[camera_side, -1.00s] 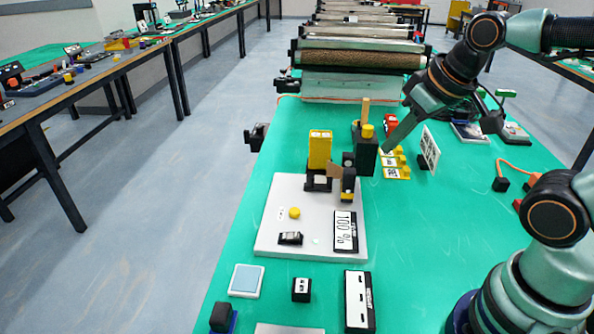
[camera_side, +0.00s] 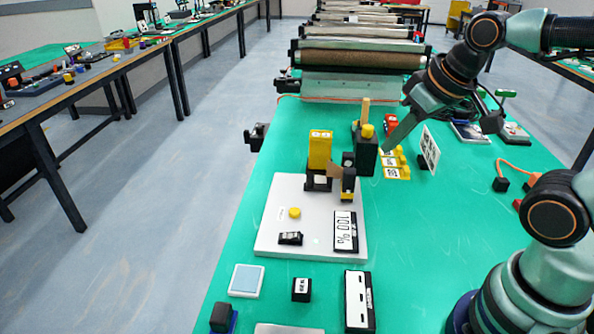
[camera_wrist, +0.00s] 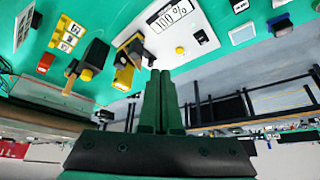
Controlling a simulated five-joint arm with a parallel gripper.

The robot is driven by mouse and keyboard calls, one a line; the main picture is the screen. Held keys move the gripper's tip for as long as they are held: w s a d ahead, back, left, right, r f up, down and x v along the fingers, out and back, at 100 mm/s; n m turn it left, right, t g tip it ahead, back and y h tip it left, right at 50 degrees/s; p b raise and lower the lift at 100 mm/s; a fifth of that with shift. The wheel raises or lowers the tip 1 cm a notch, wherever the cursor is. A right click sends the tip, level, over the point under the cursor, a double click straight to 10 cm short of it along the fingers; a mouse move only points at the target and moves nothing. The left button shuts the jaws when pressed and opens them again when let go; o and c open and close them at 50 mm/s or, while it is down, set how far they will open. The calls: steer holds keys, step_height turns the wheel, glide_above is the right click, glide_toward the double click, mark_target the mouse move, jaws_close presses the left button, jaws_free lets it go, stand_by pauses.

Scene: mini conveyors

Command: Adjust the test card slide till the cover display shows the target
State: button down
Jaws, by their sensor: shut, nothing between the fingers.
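The cover display (camera_side: 344,231) reads "100 %" on the grey base plate (camera_side: 270,245); it also shows in the wrist view (camera_wrist: 174,14). At the plate's back edge stand a yellow block (camera_side: 320,150) and a black holder with a small brown card (camera_side: 335,171), perhaps the test card; its slide is hard to make out. A dark block (camera_side: 366,158) with a yellow knob and a wooden upright stands just behind. My gripper (camera_side: 386,150) is low beside the dark block's right side; contact cannot be told. In the wrist view, its fingers (camera_wrist: 160,75) are together and empty.
A roller conveyor (camera_side: 360,60) lies behind. A black-and-white panel (camera_side: 358,300) and small boxes lie in front.

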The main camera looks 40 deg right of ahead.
steer(key=c, duration=1.5)
jaws_free()
steer(key=shift+c, duration=0.2)
steer(key=o, duration=0.8)
steer(key=shift+w+r, duration=0.15)
steer(key=shift+w, duration=0.15)
steer(key=m+g, duration=0.5)
steer(key=g, duration=0.1)
glide_above(311, 176)
step_height(311, 176, down, 11)
step_height(311, 176, down, 11)
steer(key=shift+w+f, duration=0.15)
jaws_close()
